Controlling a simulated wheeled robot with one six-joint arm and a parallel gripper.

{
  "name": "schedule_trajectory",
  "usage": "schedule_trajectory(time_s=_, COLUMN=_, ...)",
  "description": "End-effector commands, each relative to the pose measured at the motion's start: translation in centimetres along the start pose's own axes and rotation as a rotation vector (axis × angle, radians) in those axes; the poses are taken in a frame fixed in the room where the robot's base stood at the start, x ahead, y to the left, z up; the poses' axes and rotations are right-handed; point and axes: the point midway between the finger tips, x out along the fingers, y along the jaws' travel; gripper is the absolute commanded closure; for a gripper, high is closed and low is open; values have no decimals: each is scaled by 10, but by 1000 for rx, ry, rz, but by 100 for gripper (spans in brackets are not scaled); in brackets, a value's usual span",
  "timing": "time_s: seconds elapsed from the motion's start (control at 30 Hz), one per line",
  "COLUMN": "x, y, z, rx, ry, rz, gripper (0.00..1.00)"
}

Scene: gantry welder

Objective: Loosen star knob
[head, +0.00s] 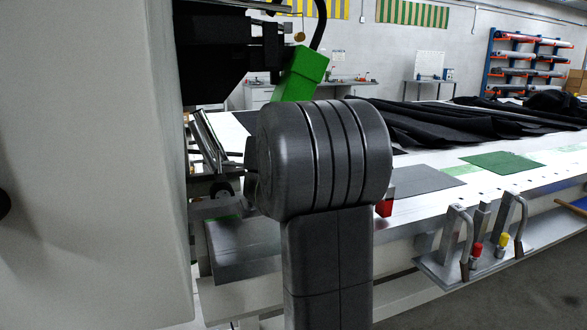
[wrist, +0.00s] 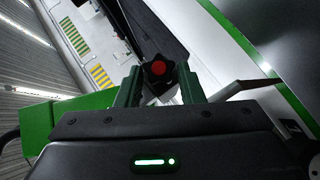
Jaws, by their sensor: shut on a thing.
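The star knob (wrist: 158,69) is black with a red centre and shows in the wrist view between the fingertips. My gripper (wrist: 159,82) is shut on the star knob, one finger on each side of it. The knob's shaft and mount are mostly hidden behind the knob and fingers. In the head view my dark grey arm link blocks the middle of the picture, and neither the knob nor the gripper can be made out there.
A green block (head: 303,72) on the black welder head hangs just above my arm; a white machine housing (head: 90,160) fills the left. A long white table (head: 420,215) carries black fabric (head: 450,122). Toggle clamps (head: 478,245) stand at its front edge. Grey floor lies at lower right.

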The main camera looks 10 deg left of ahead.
Motion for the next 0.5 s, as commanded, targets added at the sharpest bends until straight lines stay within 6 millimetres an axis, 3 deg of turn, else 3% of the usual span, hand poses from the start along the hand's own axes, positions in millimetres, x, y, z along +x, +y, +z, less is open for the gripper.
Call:
schedule_trajectory(time_s=0.43, x=0, y=-1, z=0, rx=-5, ry=1, rz=3, gripper=88)
schedule_trajectory(time_s=0.47, x=0, y=-1, z=0, rx=-5, ry=1, rz=3, gripper=64)
schedule_trajectory(time_s=0.5, x=0, y=-1, z=0, rx=-5, ry=0, rz=3, gripper=56)
